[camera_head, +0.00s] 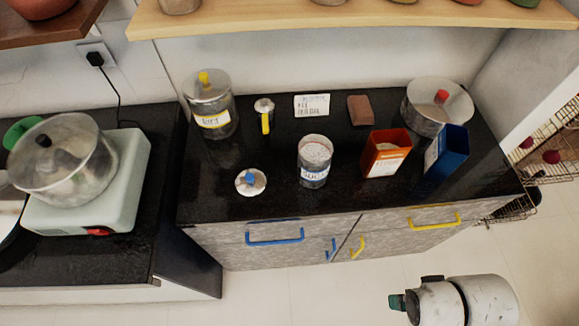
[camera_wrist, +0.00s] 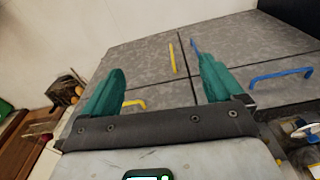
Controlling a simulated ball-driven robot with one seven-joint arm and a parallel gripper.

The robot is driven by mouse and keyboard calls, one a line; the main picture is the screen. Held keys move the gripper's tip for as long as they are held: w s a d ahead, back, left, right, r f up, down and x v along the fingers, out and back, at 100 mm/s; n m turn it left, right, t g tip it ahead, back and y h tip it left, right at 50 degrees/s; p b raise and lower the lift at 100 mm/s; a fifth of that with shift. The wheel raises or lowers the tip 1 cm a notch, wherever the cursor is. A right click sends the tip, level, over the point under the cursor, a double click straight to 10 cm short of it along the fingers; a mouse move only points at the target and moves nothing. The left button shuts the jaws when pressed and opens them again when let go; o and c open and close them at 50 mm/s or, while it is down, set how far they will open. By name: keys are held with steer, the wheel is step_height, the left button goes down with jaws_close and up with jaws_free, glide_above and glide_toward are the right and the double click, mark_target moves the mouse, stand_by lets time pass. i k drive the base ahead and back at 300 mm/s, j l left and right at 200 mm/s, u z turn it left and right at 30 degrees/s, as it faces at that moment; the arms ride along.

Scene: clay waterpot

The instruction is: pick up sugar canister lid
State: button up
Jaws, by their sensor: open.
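The sugar canister lid (camera_head: 250,182) is a round metal disc with a blue knob. It lies on the black counter, left of the open canister (camera_head: 314,165), which has a blue-lettered label and pale contents. A blue-knobbed lid (camera_wrist: 307,132) also shows at the right edge of the wrist view, partly cut off. My gripper shows green fingers (camera_wrist: 160,75) spread apart with nothing between them, in front of the cabinet doors. In the head view, my arm end with a green tip (camera_head: 397,302) is at the lower right, well away from the lid.
On the counter (camera_head: 220,207) stand a yellow-knobbed jar (camera_head: 209,100), a small yellow-handled pot (camera_head: 265,115), an orange box (camera_head: 386,150), a blue box (camera_head: 447,150) and a red-knobbed pot (camera_head: 437,105). A shelf (camera_head: 330,22) hangs above. Blue and yellow handles protrude from the cabinet.

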mark_target(251, 182)
steer(key=i+j, duration=0.1)
steer(key=j, duration=0.35)
steer(key=i+j, duration=0.15)
steer(key=j, duration=0.25)
steer(key=i+j, duration=0.1)
steer(key=j, duration=0.35)
steer(key=i+j, duration=0.1)
steer(key=j, duration=0.3)
